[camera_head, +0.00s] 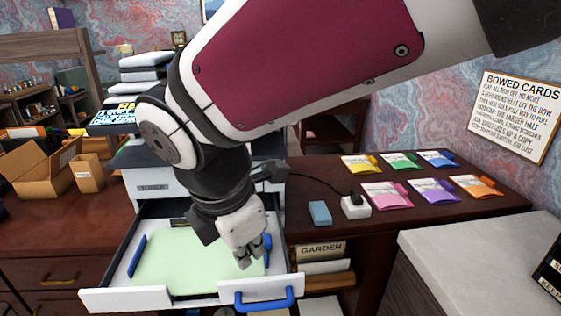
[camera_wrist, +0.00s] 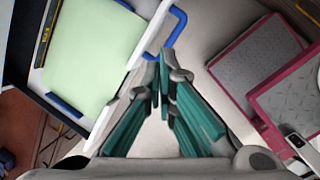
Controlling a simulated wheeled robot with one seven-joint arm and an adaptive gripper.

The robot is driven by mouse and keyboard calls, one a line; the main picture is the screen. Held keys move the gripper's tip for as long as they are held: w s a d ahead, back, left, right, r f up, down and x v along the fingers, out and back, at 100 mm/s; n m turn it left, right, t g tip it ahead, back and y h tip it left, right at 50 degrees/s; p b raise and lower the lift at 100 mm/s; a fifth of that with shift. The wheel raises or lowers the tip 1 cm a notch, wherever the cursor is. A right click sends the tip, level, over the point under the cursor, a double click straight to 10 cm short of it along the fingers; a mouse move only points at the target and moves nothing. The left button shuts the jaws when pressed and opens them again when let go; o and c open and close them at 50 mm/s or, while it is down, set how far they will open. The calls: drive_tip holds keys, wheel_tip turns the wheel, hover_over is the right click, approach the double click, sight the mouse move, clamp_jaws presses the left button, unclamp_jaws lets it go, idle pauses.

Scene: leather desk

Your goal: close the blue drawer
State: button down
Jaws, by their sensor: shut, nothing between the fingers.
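The drawer (camera_head: 125,299) with the blue handle (camera_head: 265,305) stands pulled out below the grey machine on the desk. It has a white front and holds pale green paper (camera_head: 175,262) between blue guides. In the head view my gripper (camera_head: 243,264) points down over the right part of the drawer's front edge. In the wrist view my gripper (camera_wrist: 162,58) has its teal fingers together and empty, just outside the white front and close to the handle (camera_wrist: 178,28). I cannot tell whether they touch it. My arm hides part of the machine and drawer.
Colored packets (camera_head: 388,195), a blue block (camera_head: 319,213) and a white box with a plug (camera_head: 355,207) lie on the desk at right. A pale counter (camera_head: 480,265) stands front right. Cardboard boxes (camera_head: 40,168) sit at left.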

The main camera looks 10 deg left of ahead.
drive_tip(key=s+a+f+n, duration=0.2)
drive_tip(key=a+n, duration=0.1)
drive_tip(key=a, duration=0.2)
drive_tip(key=s+a+f+n, duration=0.1)
drive_tip(key=a+f+n, duration=0.2)
drive_tip(key=a+n, duration=0.15)
drive_tip(key=n+g+y+b, duration=0.1)
drive_tip(key=n+b, duration=0.2)
drive_tip(key=n, duration=0.1)
approach(157, 307)
wheel_tip(157, 307, down, 5)
drive_tip(key=s+d, duration=0.2)
drive_tip(key=d, duration=0.1)
drive_tip(key=shift+w+a+n, duration=0.25)
drive_tip(key=shift+w+a, duration=0.05)
drive_tip(key=shift+w, duration=0.5)
drive_tip(key=shift+w, duration=0.1)
